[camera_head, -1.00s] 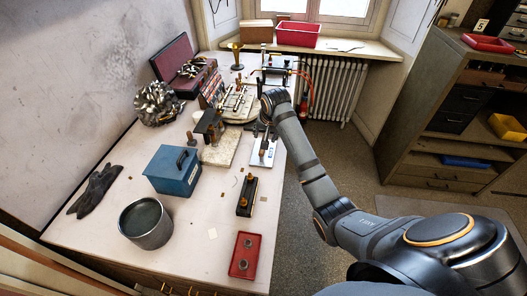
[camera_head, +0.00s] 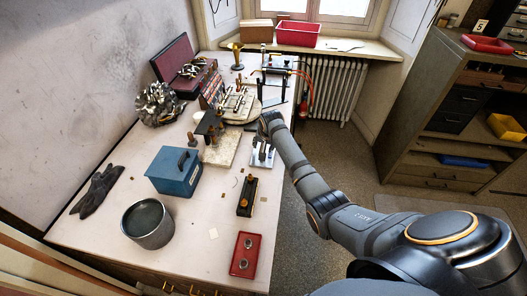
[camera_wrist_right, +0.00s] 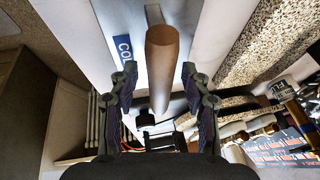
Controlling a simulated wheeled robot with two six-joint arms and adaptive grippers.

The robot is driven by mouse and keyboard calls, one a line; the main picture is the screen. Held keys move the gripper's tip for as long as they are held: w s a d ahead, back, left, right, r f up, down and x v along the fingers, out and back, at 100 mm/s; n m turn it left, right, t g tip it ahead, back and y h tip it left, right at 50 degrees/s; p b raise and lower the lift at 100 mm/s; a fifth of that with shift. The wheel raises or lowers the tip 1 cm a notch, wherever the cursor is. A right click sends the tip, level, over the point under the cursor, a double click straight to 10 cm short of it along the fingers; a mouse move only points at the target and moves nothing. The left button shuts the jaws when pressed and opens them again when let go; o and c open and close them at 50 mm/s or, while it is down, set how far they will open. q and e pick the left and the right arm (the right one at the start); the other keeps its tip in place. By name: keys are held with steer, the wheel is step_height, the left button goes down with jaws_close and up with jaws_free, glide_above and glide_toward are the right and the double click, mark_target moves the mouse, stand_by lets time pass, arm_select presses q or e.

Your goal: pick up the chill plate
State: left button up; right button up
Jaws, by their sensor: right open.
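The chill plate (camera_head: 268,161) is a pale metal plate with a blue label and an upright handle, lying near the right edge of the bench. In the right wrist view, its brown, rounded handle (camera_wrist_right: 162,55) stands between my fingers, and part of the blue label shows to the left on the plate (camera_wrist_right: 122,18). My right gripper (camera_wrist_right: 160,68) is open, with a finger on either side of the handle and gaps visible. In the head view, my right gripper (camera_head: 262,133) is over the plate, partly hidden by my wrist. My left gripper is not in view.
A speckled stone slab (camera_head: 222,152) lies just left of the plate. A black fixture with brass knobs (camera_head: 246,197) and a red tray (camera_head: 244,257) are nearer. A blue box (camera_head: 174,171) and a metal pot (camera_head: 147,224) stand left. Torch equipment (camera_head: 274,70) is behind.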

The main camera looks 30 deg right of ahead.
steer(key=shift+s+r, duration=0.1)
steer(key=shift+f, duration=0.25)
stand_by(0.5)
steer(key=shift+c, duration=0.4)
jaws_close()
